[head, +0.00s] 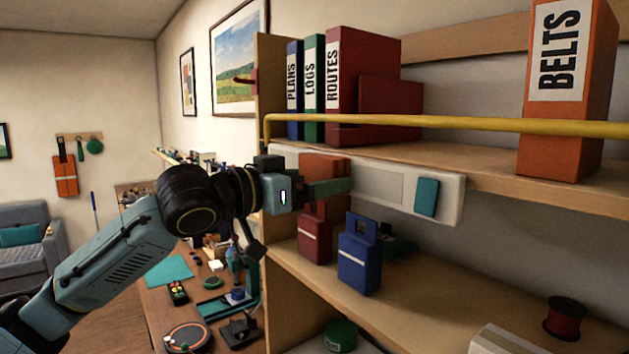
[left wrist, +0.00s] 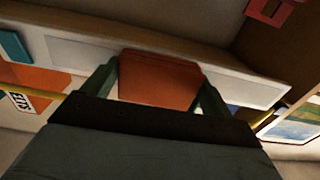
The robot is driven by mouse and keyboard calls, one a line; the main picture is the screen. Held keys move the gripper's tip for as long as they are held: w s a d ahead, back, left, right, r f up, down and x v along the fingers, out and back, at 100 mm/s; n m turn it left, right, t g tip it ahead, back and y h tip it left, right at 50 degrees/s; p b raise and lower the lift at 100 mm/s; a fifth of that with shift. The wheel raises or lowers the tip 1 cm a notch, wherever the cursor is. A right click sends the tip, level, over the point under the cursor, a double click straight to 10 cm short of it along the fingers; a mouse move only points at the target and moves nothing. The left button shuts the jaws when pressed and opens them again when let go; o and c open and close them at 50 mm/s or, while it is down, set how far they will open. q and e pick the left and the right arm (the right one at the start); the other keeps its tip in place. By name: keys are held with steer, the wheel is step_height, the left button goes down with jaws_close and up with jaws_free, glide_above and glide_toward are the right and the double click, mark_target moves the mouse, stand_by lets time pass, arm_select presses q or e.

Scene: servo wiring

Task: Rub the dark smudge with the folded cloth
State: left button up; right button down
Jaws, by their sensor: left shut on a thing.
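The folded cloth, an orange-red flat piece (head: 322,166), is held at the front of the white panel (head: 440,192) that runs along the shelf edge. My left gripper (head: 338,187) is shut on it. In the left wrist view the cloth (left wrist: 158,82) sits between the two green fingers (left wrist: 155,90), with its far edge close to the white panel (left wrist: 75,52). Whether it touches the panel I cannot tell. I see no dark smudge in either view; the cloth and gripper hide part of the panel. My right gripper is in neither view.
A yellow rail (head: 450,124) runs just above the panel. Binders (head: 565,90) stand on the upper shelf. A blue tagged box (head: 359,262) and a red one (head: 314,238) stand on the shelf below my gripper. A cluttered bench (head: 170,300) lies lower left.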

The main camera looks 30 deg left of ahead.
arm_select(q)
steer(key=b+v, duration=0.4)
steer(key=v, duration=0.2)
steer(key=shift+b, duration=0.35)
steer(key=shift+w, duration=0.1)
steer(key=b+v, duration=0.3)
steer(key=shift+b, duration=0.4)
